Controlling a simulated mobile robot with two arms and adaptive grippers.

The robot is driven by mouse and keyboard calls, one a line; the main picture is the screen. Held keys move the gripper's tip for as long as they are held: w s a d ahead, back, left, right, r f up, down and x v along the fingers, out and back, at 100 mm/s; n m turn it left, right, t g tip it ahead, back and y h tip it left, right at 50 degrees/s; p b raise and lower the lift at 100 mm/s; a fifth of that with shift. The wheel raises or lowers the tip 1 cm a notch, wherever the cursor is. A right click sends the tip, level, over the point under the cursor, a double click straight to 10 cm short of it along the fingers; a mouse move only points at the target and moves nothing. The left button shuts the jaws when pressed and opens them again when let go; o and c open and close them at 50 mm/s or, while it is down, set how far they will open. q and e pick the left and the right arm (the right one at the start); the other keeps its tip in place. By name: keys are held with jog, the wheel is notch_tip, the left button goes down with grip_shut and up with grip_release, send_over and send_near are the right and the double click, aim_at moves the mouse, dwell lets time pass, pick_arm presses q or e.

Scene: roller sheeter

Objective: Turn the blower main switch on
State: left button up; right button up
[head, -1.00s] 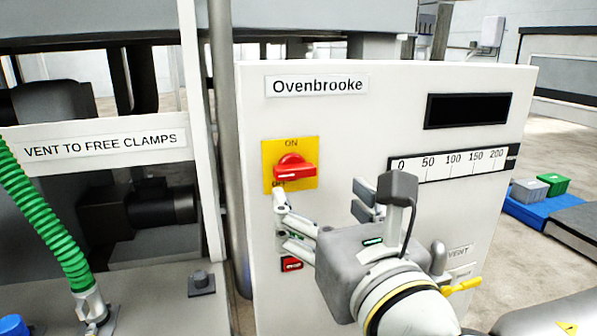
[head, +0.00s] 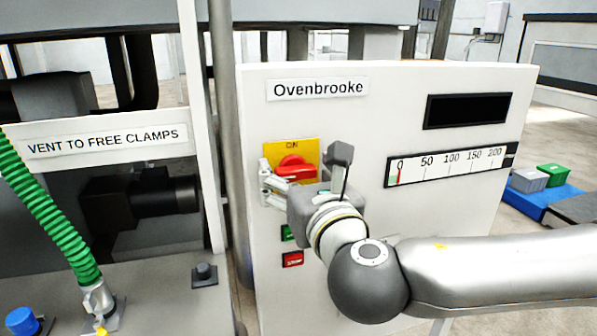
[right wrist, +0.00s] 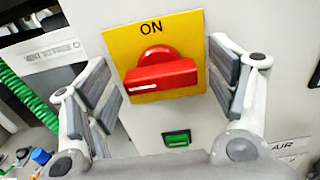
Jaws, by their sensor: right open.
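The blower main switch is a red rotary knob (head: 294,166) on a yellow plate (head: 306,148) on the white panel. In the right wrist view the knob (right wrist: 160,77) has its handle lying roughly level, with a white mark toward its left end, below the word ON. My right gripper (head: 291,180) is at the plate, its fingers spread. In the right wrist view one finger is on each side of the knob, with gaps between. The gripper hides the lower part of the plate in the head view. My left gripper is not in view.
A green button (right wrist: 177,138) and a red STOP button (head: 292,259) sit below the switch. A gauge (head: 450,166) reads near 0, under a dark display (head: 467,110). A green hose (head: 45,215) and a grey post stand to the left.

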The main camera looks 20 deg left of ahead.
jog(key=c, duration=1)
jog(key=shift+f+m+b, duration=0.2)
jog(key=shift+m+b, duration=1)
jog(key=shift+m, duration=0.2)
jog(key=m+b, duration=0.2)
jog(key=m, duration=0.1)
jog(key=shift+d+m, duration=0.1)
jog(key=shift+m, duration=0.2)
jog(key=m+b, duration=0.2)
jog(key=m, duration=0.3)
jog(key=m+b, duration=0.1)
jog(key=m, duration=0.2)
jog(key=shift+w+m, duration=0.1)
jog(key=shift+m, duration=0.3)
jog(key=shift+d+m, duration=0.1)
jog(key=shift+m, duration=1.2)
